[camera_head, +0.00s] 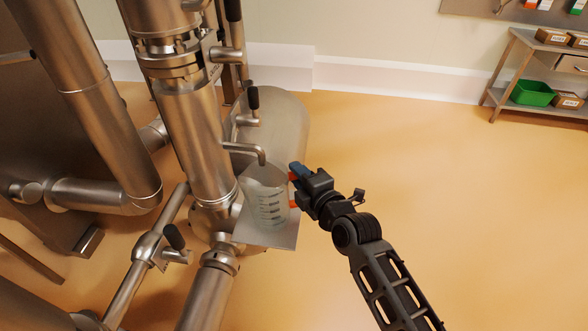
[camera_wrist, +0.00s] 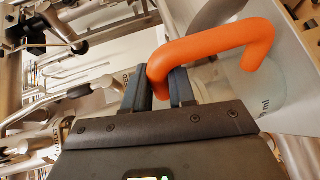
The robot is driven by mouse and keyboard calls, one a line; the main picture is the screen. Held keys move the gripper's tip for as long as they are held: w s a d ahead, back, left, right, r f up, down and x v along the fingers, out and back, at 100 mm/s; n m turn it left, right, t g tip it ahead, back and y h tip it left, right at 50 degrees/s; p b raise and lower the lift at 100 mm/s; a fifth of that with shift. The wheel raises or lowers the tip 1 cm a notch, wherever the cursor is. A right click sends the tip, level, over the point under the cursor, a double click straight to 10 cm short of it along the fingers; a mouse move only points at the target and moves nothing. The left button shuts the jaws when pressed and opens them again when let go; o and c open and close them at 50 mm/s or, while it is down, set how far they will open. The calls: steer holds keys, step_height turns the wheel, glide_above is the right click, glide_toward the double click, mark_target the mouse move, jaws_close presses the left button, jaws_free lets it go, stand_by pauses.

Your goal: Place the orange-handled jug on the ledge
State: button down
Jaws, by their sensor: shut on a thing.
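The jug (camera_head: 266,203) is clear with dark measuring marks and stands upright at the ledge, under a bent spout. Its orange handle (camera_wrist: 215,48) fills the upper part of the wrist view. My gripper (camera_head: 296,174) is to the right of the jug and shut on the handle, with the fingers (camera_wrist: 160,90) around one leg of it. The ledge (camera_head: 285,238) is a small metal plate beneath the jug, in front of the steel column. I cannot tell whether the jug's base touches the ledge.
The steel spout (camera_head: 246,150) hangs just above the jug's mouth. Steel pipes and a valve (camera_head: 174,237) stand to the left. Open orange floor lies to the right. A shelf with a green bin (camera_head: 532,93) stands far at the back right.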

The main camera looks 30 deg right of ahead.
steer(key=shift+w+f, duration=0.15)
steer(key=shift+w, duration=0.45)
steer(key=shift+w+f, duration=0.15)
steer(key=shift+w, duration=0.4)
steer(key=c, duration=0.9)
jaws_free()
steer(key=shift+c, duration=0.2)
steer(key=s+r+p, duration=0.2)
steer(key=s, duration=1)
steer(key=shift+d+r, duration=0.15)
steer(key=shift+d, duration=0.05)
